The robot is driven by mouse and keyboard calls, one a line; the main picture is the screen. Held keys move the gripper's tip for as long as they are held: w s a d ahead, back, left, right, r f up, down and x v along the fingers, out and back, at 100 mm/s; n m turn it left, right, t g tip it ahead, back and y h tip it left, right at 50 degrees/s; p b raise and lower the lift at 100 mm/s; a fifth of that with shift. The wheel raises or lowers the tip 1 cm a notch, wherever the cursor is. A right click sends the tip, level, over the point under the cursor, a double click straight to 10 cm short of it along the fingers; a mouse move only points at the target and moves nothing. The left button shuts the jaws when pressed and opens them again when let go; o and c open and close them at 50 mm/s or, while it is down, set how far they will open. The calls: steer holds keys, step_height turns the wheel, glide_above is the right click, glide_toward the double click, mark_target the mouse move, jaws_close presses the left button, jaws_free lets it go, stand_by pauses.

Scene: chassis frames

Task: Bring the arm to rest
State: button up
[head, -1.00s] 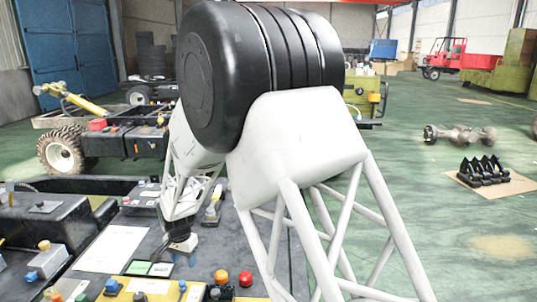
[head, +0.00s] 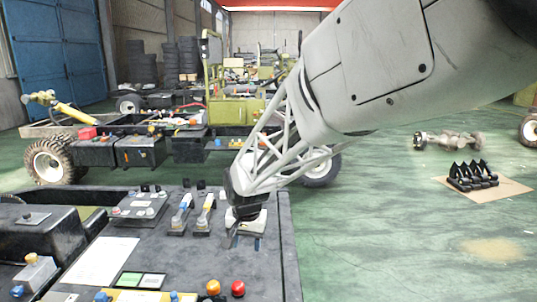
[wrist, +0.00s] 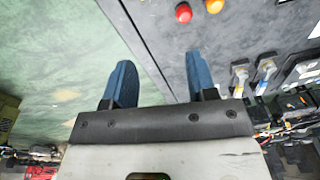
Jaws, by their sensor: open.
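My gripper (wrist: 160,85) shows in the wrist view with its two blue fingers wide apart and nothing between them. It is open and empty, above the right edge of the dark control panel (wrist: 215,45). In the head view my arm comes in from the upper right and reaches down to the panel (head: 190,262). The wrist end hangs over the panel's far right part, and the fingers there are small and partly hidden. I cannot tell from this view whether they touch the panel.
A red button (head: 238,288) and an orange button (head: 213,287) sit near the panel's front. Two levers with blue (head: 183,208) and yellow (head: 206,208) handles stand left of the wrist. Black parts (head: 472,175) lie on cardboard farther off.

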steer(key=s+d+r, duration=0.3)
steer(key=s+d, duration=0.3)
steer(key=d, duration=0.2)
steer(key=s+d+r, duration=0.4)
steer(key=s+d, duration=0.7)
steer(key=s, duration=0.3)
steer(key=s+d+n+t, duration=0.1)
steer(key=s+d, duration=0.4)
steer(key=s, duration=0.3)
steer(key=shift+s+d+n+t+h, duration=0.15)
steer(key=shift+s+n+t+h, duration=0.15)
